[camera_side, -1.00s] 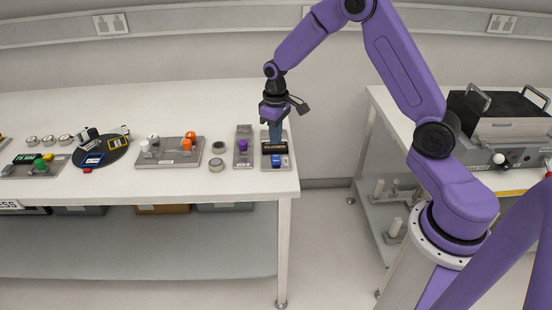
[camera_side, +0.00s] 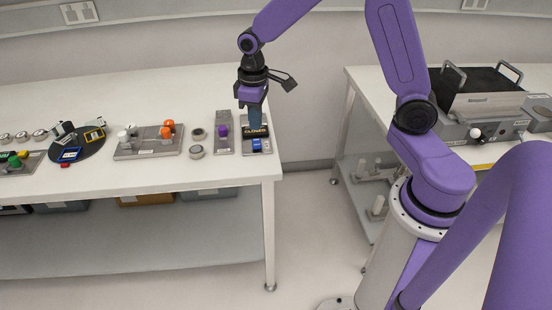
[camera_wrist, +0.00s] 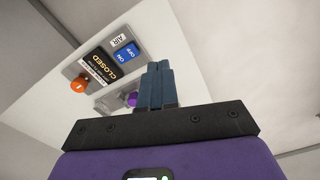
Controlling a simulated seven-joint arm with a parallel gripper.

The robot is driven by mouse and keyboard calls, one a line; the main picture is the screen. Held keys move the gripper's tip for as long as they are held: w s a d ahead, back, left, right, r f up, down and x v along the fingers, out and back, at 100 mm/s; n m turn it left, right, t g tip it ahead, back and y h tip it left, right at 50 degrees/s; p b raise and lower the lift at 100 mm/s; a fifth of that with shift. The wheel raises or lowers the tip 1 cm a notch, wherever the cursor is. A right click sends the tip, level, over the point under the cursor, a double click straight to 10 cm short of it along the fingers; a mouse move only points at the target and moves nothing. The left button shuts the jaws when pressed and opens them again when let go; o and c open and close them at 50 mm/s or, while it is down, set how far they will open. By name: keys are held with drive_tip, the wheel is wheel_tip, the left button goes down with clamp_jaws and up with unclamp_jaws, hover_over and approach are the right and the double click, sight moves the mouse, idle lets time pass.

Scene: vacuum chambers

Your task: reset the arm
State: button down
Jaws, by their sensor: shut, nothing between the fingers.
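My gripper (camera_side: 255,119) is at the right end of the long white table in the side view, fingers pointing down over the back of the panel with the CLOSED sign (camera_side: 257,132). Its blue-grey fingers (camera_wrist: 158,85) are together in the wrist view, with nothing between them. That panel carries a blue ON/OFF switch (camera_wrist: 124,53), the CLOSED sign and an orange knob (camera_wrist: 79,86). The knob does not show in the side view. Whether the fingertips touch anything cannot be told.
A plate with a purple knob (camera_side: 222,131) lies just left of the panel. Further left are a plate with orange and white knobs (camera_side: 145,148), small rings (camera_side: 197,152) and a black disc (camera_side: 89,150). A second table with a black-topped unit (camera_side: 480,92) stands right.

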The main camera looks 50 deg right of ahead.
drive_tip(key=s+a+r+n, duration=0.2)
drive_tip(key=s+a, duration=0.1)
drive_tip(key=s, duration=0.4)
drive_tip(key=s+a+r+n, duration=0.1)
drive_tip(key=s+a+r, duration=0.15)
drive_tip(key=s, duration=0.35)
drive_tip(key=s+d+n, duration=0.1)
drive_tip(key=s+n, duration=0.1)
drive_tip(key=s, duration=0.5)
drive_tip(key=s+d+r+n, duration=0.1)
drive_tip(key=s+d+n, duration=0.1)
drive_tip(key=s, duration=0.5)
drive_tip(key=shift+s+r, duration=0.25)
